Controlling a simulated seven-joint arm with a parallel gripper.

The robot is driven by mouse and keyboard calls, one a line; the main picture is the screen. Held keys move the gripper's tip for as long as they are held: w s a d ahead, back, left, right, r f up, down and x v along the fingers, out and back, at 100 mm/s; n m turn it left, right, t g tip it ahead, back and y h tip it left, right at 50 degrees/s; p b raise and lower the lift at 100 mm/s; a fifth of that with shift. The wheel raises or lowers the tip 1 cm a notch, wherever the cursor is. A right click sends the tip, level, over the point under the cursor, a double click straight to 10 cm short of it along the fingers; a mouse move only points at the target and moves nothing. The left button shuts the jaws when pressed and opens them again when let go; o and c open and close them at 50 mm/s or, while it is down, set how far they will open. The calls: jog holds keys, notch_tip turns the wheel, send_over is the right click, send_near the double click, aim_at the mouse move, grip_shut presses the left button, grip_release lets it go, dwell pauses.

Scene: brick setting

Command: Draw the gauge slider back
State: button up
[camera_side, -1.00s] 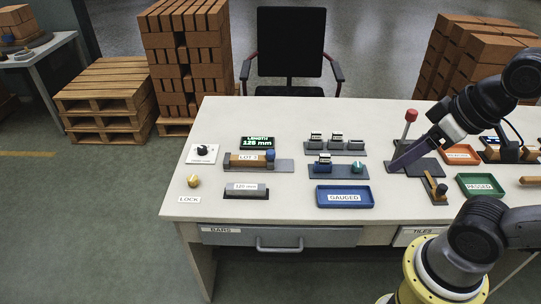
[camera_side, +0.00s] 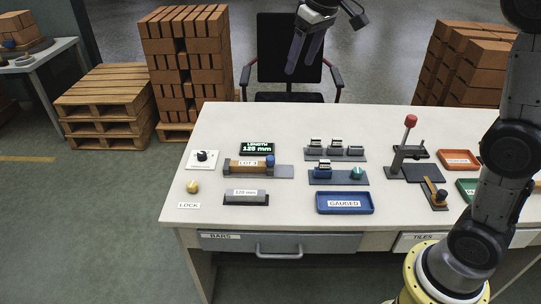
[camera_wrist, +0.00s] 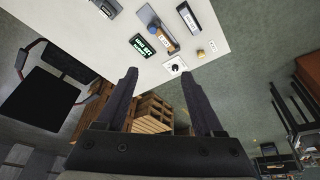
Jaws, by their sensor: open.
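The gauge's rail (camera_side: 284,171) lies at the left of the table, with a tan brick marked LOT 3 (camera_side: 243,167) on it. The blue slider (camera_side: 270,160) stands at the brick's right end; I cannot tell whether they touch. The display (camera_side: 257,148) behind reads LENGTH and what looks like 125 mm. My gripper (camera_side: 301,68) is open and empty, high up, in front of the chair in the side view. In the wrist view the open fingers (camera_wrist: 158,74) point toward the table, and the slider (camera_wrist: 173,49) shows beyond them, small and apart.
A dial (camera_side: 203,158), a yellow LOCK knob (camera_side: 192,186) and a grey 125 mm bar (camera_side: 246,196) are near the gauge. Block holders (camera_side: 337,152), a blue GAUGED tray (camera_side: 344,202) and a red-knobbed lever (camera_side: 410,121) stand to the right. A black chair (camera_side: 288,97) is behind.

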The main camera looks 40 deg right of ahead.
jog(key=w+d+f+g, duration=0.2)
jog(key=w+f, duration=0.9)
jog(key=g, duration=0.2)
send_over(271, 157)
notch_tip(271, 157, down, 12)
notch_tip(271, 157, down, 14)
jog(key=shift+a+f, duration=0.1)
grip_shut()
dwell(0.6)
